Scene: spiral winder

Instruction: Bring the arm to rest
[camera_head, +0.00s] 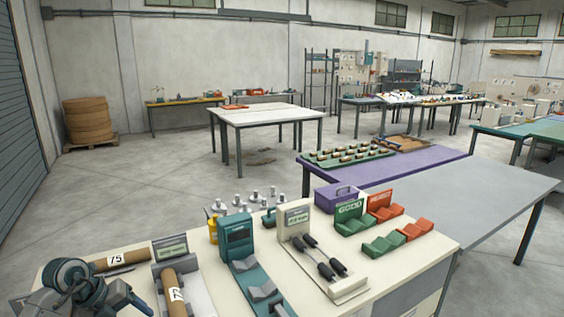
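My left arm comes in at the bottom left corner, over the near left end of the cream worktable (205,262). Its gripper (128,298) is low beside the tubes; whether the fingers are apart is too small to tell. A brown tube marked 75 (120,260) lies just behind the arm. A second brown tube marked 72 (174,288) lies in a grey cradle in front of a small display (170,248), right of the gripper and seemingly apart from it. My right gripper is not in view.
A teal device (240,240) and a cream gauge with black-handled rollers (296,222) stand on the worktable. Green (352,218) and red (383,206) sign cradles stand at its right. A purple box (336,197) is behind.

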